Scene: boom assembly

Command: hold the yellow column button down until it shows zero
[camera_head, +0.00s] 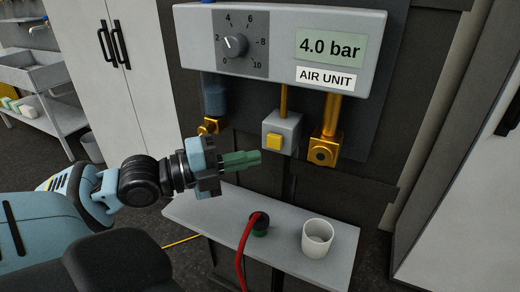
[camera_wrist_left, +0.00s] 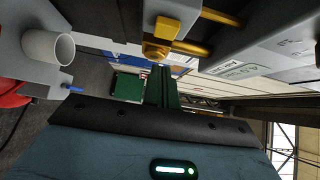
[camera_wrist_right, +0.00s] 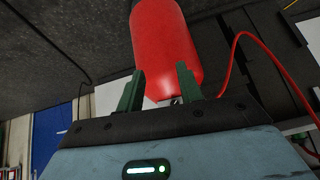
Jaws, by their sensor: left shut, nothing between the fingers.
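The yellow button (camera_head: 273,142) sits on the front of a small grey box (camera_head: 287,128) below the air unit (camera_head: 275,60). The display (camera_head: 330,46) reads 4.0 bar. My left gripper (camera_head: 257,157) is shut and empty, its green fingertips just left of and slightly below the button in the head view. The button also shows in the left wrist view (camera_wrist_left: 167,28), above the closed fingers (camera_wrist_left: 162,72). A gap between fingertips and button seems visible, but depth is hard to judge. My right gripper (camera_wrist_right: 158,85) shows only in its wrist view, fingers apart.
A gold fitting (camera_head: 323,150) hangs right of the button, another (camera_head: 209,126) left. The grey shelf (camera_head: 285,262) below holds a white cup (camera_head: 317,238) and a red hose (camera_head: 243,250) end. A red cylinder (camera_wrist_right: 167,45) stands beyond my right fingers.

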